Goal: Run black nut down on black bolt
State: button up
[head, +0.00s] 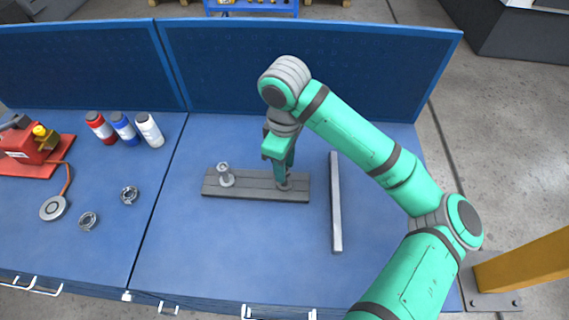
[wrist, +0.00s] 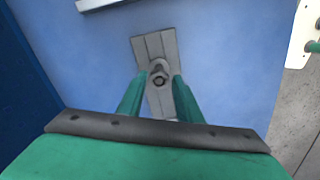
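A grey plate (head: 252,188) lies on the blue bench and carries two upright bolt-like fittings. A light grey bolt with a nut-like piece (head: 225,176) stands near its left end. My gripper (head: 284,178) points down over the right end and partly hides the darker fitting there. In the wrist view, that dark grey bolt and nut (wrist: 160,75) stand on the plate (wrist: 150,45) between the fingertips of my gripper (wrist: 158,80). The fingers are apart, with gaps showing beside the fitting. I cannot tell how far down the nut sits on its bolt.
A long grey bar (head: 336,205) lies right of the plate. At left are two metal rings (head: 129,195), several bottles (head: 122,128), and a red device (head: 30,145) with a cabled disc. A raised blue panel (head: 300,70) closes the back. The bench front is clear.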

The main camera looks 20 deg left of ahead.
jog(key=n, duration=0.6)
jog(key=shift+n, duration=0.4)
jog(key=n, duration=0.6)
jog(key=shift+w, duration=0.1)
jog(key=n, duration=0.5)
jog(key=shift+a+n, duration=0.1)
jog(key=shift+n, duration=1.3)
jog(key=n, duration=0.3)
jog(key=shift+c, duration=0.6)
